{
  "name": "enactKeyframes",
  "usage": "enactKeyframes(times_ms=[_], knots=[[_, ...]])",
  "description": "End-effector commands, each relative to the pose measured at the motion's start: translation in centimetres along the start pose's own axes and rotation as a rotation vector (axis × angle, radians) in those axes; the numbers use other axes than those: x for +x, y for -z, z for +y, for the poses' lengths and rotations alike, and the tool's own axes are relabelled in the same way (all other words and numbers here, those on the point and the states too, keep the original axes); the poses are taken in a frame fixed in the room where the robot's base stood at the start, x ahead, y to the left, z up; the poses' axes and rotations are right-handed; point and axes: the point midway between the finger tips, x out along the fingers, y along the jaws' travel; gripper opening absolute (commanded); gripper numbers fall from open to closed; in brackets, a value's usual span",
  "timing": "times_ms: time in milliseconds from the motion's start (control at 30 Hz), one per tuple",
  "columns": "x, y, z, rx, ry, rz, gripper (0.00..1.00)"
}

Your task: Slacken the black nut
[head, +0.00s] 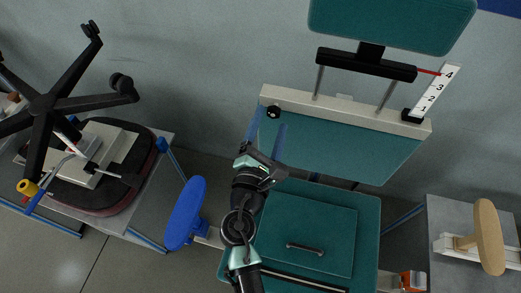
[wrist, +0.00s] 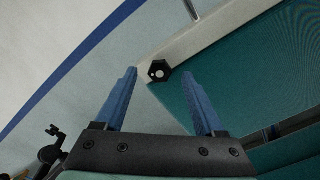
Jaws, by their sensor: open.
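The black nut (head: 273,112) is a dark hexagonal piece at the left end of a cream crossbar (head: 330,107) on a teal back panel. It also shows in the wrist view (wrist: 159,71), with a small light spot at its middle. My gripper (head: 269,128) has two blue fingers and is open and empty. In the wrist view my gripper (wrist: 158,82) has the nut between the fingertips in the picture, apart from both. The nut seems to lie a little beyond the tips; the exact gap cannot be told.
A numbered scale (head: 437,92) with a red pointer stands at the crossbar's right end. A teal seat (head: 310,235) with a handle lies below. A blue pad (head: 186,212) is at left. An upturned chair base (head: 45,104) is at far left, a tan pad (head: 488,237) at far right.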

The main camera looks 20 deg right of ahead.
Motion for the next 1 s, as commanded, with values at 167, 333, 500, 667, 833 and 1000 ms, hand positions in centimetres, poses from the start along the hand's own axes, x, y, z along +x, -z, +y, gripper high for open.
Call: enactKeyframes(times_ms=[167,333,500,667,833,1000], knots=[[-4.1,0.4,-0.2,-0.001,-0.002,0.004,0.71],[-7.5,0.3,-0.2,-0.001,-0.002,0.004,0.71],[-9.7,0.2,-0.1,-0.001,0.000,0.003,0.71],[-10.5,0.1,0.0,-0.001,0.000,0.001,0.71],[-10.6,0.0,0.0,0.000,0.000,0.001,0.71],[-10.6,0.0,0.0,0.000,0.000,0.001,0.71]])
